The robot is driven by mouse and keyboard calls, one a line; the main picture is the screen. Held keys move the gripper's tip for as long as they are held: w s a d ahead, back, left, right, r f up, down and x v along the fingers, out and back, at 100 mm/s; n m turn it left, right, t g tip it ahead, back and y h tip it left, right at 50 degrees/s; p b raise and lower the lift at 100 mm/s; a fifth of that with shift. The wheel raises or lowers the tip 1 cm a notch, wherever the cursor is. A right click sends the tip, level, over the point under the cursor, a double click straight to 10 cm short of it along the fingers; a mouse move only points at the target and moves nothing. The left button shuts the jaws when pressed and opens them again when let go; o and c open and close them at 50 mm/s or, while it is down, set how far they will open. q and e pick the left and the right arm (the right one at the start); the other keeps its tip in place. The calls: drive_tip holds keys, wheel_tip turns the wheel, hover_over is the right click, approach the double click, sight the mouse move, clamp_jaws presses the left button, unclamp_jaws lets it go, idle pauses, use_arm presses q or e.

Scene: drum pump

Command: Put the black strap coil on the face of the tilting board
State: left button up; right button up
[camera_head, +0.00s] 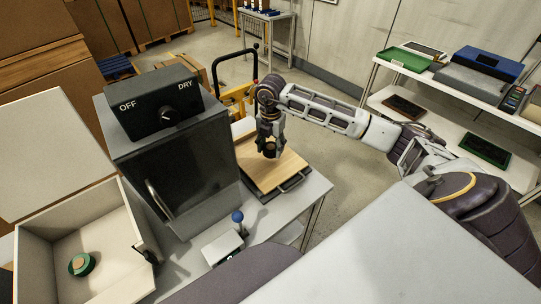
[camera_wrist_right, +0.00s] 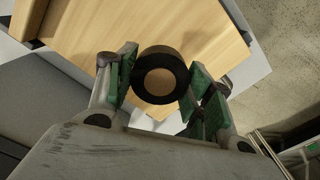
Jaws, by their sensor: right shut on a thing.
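The black strap coil (camera_wrist_right: 160,76) is a dark ring with a tan centre. It sits between the green-padded fingers of my right gripper (camera_wrist_right: 162,92), which is shut on it. In the head view my right gripper (camera_head: 270,150) points down over the wooden face of the tilting board (camera_head: 284,172), with the coil (camera_head: 270,146) partly hidden at its fingertips. The board has a dark edge and a handle at its near right side. I cannot tell whether the coil touches the board. My left gripper is not in view.
A dark cabinet (camera_head: 180,160) with an OFF/DRY knob box stands just left of the board. An open pale box (camera_head: 40,236) holding a green roll (camera_head: 82,264) is at the lower left. A blue-knobbed lever (camera_head: 238,218) is near the front. Shelves (camera_head: 440,118) stand at right.

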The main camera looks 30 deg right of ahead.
sight(271, 161)
drive_tip(key=shift+f, duration=2.05)
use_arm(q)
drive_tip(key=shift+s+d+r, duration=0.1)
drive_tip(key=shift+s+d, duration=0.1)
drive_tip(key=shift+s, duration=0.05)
use_arm(e)
drive_tip(key=shift+f, duration=0.2)
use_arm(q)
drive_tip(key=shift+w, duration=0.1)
use_arm(e)
drive_tip(key=shift+f, duration=0.15)
drive_tip(key=o, duration=0.7)
drive_tip(key=shift+c, duration=0.2)
drive_tip(key=o, duration=0.4)
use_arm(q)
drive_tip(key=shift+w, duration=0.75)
